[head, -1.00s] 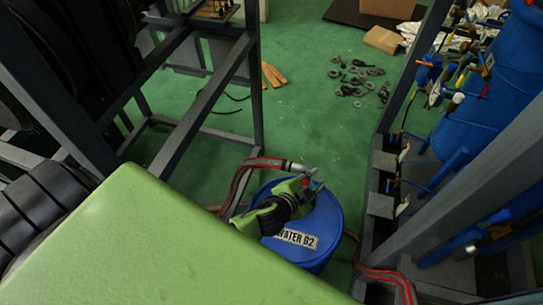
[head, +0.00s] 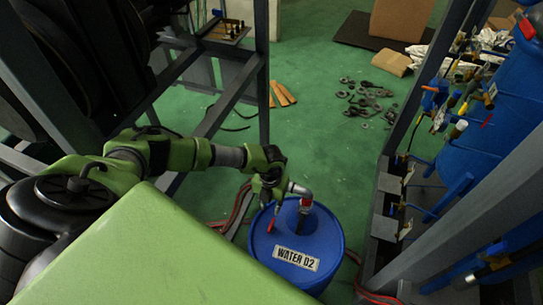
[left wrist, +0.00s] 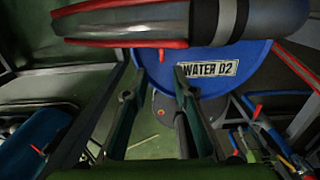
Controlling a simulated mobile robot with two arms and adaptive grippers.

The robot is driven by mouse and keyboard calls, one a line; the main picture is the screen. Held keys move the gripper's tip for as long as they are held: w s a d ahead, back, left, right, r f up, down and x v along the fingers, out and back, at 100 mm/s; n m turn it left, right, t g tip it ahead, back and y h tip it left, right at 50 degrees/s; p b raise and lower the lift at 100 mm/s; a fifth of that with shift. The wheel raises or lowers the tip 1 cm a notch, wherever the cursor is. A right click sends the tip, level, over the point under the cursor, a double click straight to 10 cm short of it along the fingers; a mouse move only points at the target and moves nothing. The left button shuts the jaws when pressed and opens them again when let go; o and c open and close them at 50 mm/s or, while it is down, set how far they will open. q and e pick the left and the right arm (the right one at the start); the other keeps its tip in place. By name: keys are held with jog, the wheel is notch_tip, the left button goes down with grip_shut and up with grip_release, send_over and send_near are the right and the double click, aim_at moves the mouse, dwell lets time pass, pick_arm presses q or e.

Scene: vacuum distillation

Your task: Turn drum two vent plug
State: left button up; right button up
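The blue drum (head: 322,238) labelled "WATER D2" stands on the green floor in the head view. Its lid and label also show in the left wrist view (left wrist: 225,58). A small red part (left wrist: 162,56), which looks like the vent plug, shows against the blue lid there, just beyond and between my fingertips. A red piece (head: 271,225) also shows at the lid's left side in the head view. My left gripper (left wrist: 154,82) is open, with its two dark fingers apart and nothing visibly held. It points down at the lid's left side. My right gripper is not in view.
A grey pipe elbow (head: 300,190) with a red collar rises from the lid close beside my left gripper. Dark metal frames (head: 262,85) stand left and right.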

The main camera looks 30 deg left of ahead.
aim_at(271, 225)
pick_arm(q)
notch_tip(271, 225, down, 14)
jog(key=b, duration=1.2)
jog(key=shift+d+r, duration=0.1)
jog(key=shift+d, duration=0.05)
grip_shut()
